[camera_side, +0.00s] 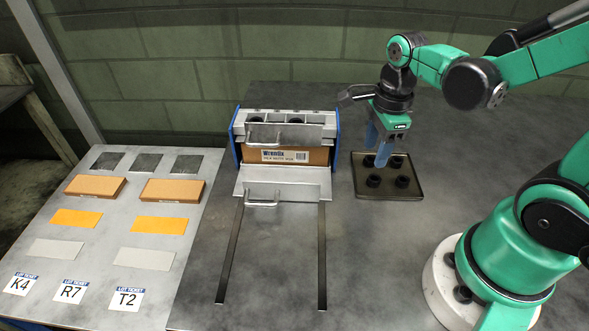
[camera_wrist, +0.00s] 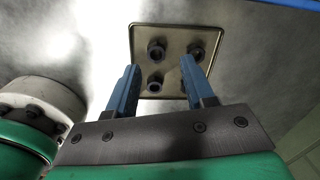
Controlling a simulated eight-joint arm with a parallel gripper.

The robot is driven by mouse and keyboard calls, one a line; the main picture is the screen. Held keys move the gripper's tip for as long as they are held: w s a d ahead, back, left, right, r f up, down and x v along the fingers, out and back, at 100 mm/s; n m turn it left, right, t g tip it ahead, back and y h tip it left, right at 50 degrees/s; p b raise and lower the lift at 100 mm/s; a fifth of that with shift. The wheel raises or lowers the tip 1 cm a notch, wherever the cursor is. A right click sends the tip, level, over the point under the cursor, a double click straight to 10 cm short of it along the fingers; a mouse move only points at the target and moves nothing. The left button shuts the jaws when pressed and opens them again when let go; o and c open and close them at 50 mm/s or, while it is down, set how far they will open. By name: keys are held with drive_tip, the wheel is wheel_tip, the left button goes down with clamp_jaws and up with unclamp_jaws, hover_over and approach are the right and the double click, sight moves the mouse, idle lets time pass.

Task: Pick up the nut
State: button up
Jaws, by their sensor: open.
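Several dark nuts sit apart from each other in a shallow dark tray (camera_side: 388,194). In the side view, the front left nut (camera_side: 373,181) and front right nut (camera_side: 402,181) show clearly, while the back ones are partly covered by my fingers. The wrist view shows a nut at the upper left (camera_wrist: 157,51), one at the upper right (camera_wrist: 196,53) and one at the lower left (camera_wrist: 155,81). My gripper (camera_side: 377,155) has blue fingers pointing down over the back of the tray. In the wrist view my gripper (camera_wrist: 160,64) is open and empty, and its right finger covers part of the tray.
A blue-sided fixture (camera_side: 337,140) holding a brown box (camera_side: 297,156) stands left of the tray. A metal plate with a handle (camera_side: 283,185) and two dark rails (camera_side: 231,255) lie before it. A side table (camera_side: 95,240) carries cards and lot tickets.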

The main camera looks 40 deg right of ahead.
sight(373, 178)
drive_tip(key=m, duration=0.2)
drive_tip(key=f, duration=0.1)
drive_tip(key=shift+s+d+m+g, duration=0.25)
drive_tip(key=shift+m+g, duration=0.05)
drive_tip(key=shift+m, duration=0.1)
drive_tip(key=shift+f, duration=2.7)
drive_tip(key=shift+c, duration=0.2)
clamp_jaws()
